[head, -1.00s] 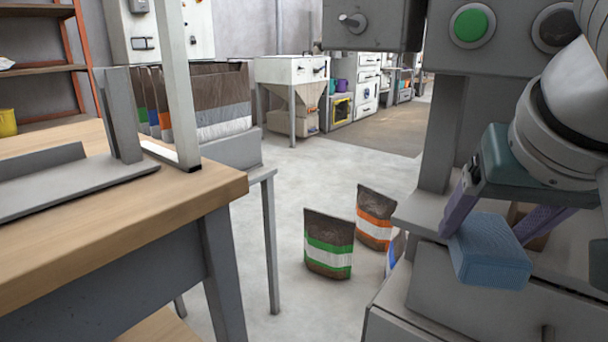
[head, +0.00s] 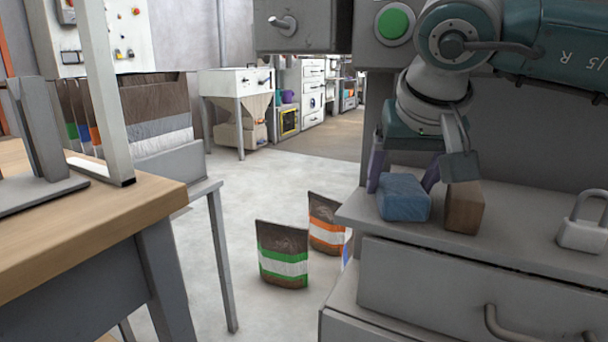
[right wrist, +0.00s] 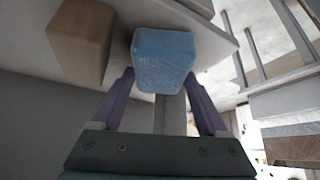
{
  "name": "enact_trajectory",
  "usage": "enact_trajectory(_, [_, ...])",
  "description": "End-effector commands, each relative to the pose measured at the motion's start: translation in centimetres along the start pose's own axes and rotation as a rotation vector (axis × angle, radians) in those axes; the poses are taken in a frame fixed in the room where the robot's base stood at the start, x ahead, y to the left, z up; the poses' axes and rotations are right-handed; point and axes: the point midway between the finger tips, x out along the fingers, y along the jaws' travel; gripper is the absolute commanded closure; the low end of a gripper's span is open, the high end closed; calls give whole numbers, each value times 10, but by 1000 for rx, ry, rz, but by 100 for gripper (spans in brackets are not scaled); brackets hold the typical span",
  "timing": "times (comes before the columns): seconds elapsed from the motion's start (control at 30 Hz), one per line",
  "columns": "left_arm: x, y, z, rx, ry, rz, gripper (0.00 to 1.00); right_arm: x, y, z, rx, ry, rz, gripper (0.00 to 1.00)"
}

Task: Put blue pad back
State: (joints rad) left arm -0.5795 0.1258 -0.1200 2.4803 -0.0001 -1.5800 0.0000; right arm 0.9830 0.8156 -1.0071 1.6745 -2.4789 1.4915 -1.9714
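The blue pad (head: 403,199) is a light blue block at the front of the grey counter (head: 520,242) on the right. My right gripper (head: 404,178) has purple fingers and comes down from above, with one finger on each side of the pad. In the right wrist view the pad (right wrist: 165,60) sits between the fingertips, which meet its sides. I cannot tell whether its underside touches the counter. A brown block (head: 465,208) stands close to the right of the pad. My left gripper is not in view.
A padlock-shaped grey thing (head: 583,232) stands on the counter at the far right. A drawer (head: 450,290) is below. Bags with green (head: 283,255) and orange (head: 325,226) stripes stand on the floor to the left. A wooden table (head: 110,222) is at left.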

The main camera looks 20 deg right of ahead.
Motion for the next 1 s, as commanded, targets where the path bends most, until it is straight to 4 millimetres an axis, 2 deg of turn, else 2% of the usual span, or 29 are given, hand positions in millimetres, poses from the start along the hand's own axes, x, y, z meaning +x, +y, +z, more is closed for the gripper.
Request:
enact_trajectory(0.03, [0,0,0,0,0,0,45,0,0,0,0,-1,0,16])
enact_trajectory(0.2, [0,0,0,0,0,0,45,0,0,0,0,0,0,0])
enact_trajectory(0.47, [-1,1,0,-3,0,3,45,-3,0,0,0,1,-1,0])
enact_trajectory(0.57, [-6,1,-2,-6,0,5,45,-15,-1,-2,-1,1,-3,0])
enact_trajectory(0.8, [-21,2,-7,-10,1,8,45,-68,0,-3,-2,5,-2,0])
enact_trajectory(1.0, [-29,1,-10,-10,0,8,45,-105,-1,-2,0,3,-3,0])
